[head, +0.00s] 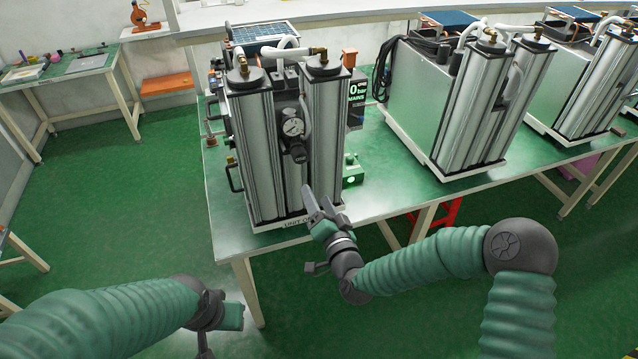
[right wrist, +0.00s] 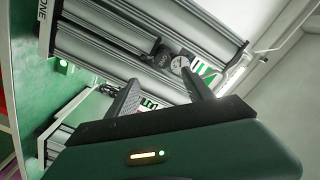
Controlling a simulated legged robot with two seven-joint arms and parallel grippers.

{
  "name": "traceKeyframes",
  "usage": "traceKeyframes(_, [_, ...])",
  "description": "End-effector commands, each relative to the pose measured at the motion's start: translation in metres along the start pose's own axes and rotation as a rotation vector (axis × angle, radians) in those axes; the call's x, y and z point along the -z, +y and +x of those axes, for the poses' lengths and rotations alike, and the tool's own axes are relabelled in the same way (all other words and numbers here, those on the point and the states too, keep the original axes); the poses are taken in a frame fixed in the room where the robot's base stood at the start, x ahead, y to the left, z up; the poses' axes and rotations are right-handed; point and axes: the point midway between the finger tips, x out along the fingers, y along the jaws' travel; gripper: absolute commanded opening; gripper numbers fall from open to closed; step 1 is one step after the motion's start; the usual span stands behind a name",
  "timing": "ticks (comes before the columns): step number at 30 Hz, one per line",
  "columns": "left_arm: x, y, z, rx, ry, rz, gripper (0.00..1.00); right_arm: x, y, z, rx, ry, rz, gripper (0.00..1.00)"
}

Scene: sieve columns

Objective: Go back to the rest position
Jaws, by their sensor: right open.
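The nearest sieve column unit (head: 267,160) stands upright on the green table, with two silver columns, a round gauge (head: 293,128) between them and a "UNIT" label at its base. My right gripper (head: 318,200) is in front of the right column's lower part; whether it touches cannot be told in the head view. In the right wrist view its two dark fingers (right wrist: 162,92) are spread with nothing between them, and the columns (right wrist: 130,50) and gauge (right wrist: 180,63) show beyond. My left gripper (head: 222,316) is low, in front of the table's near edge; its fingers are not clear.
A small green box with a lit lamp (head: 352,178) sits right of the unit. Green floor at left is clear.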

Motion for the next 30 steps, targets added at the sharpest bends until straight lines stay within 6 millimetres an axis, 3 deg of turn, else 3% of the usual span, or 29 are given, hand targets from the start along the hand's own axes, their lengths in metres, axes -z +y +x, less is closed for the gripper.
traceKeyframes(5, [0.000, 0.000, 0.001, 0.000, 0.000, 0.000, 0.36, -0.004, 0.000, -0.004, -0.004, -0.026, -0.023, 0.60])
traceKeyframes(8, [-0.001, 0.000, 0.003, 0.000, 0.000, 0.000, 0.36, -0.026, 0.012, -0.017, -0.046, -0.173, -0.148, 0.60])
traceKeyframes(11, [-0.002, 0.000, 0.007, 0.000, 0.000, 0.001, 0.36, -0.045, 0.051, -0.059, -0.177, -0.423, -0.359, 0.60])
traceKeyframes(14, [-0.003, 0.000, 0.012, 0.000, 0.000, 0.000, 0.36, -0.033, 0.102, -0.130, -0.386, -0.672, -0.528, 0.60])
traceKeyframes(15, [-0.003, 0.000, 0.013, 0.000, 0.000, 0.000, 0.36, -0.022, 0.117, -0.162, -0.471, -0.753, -0.561, 0.60])
traceKeyframes(18, [-0.004, 0.000, 0.016, 0.000, 0.000, 0.000, 0.36, 0.000, 0.136, -0.238, -0.645, -0.913, -0.572, 0.60])
traceKeyframes(21, [-0.004, 0.000, 0.017, 0.000, 0.000, 0.000, 0.36, 0.011, 0.139, -0.296, -0.751, -1.021, -0.527, 0.60])
traceKeyframes(25, [-0.004, 0.000, 0.018, 0.000, 0.000, 0.000, 0.36, 0.013, 0.137, -0.330, -0.803, -1.091, -0.482, 0.60])
traceKeyframes(30, [-0.004, 0.000, 0.017, 0.000, 0.000, 0.000, 0.36, 0.013, 0.136, -0.334, -0.809, -1.102, -0.476, 0.60])
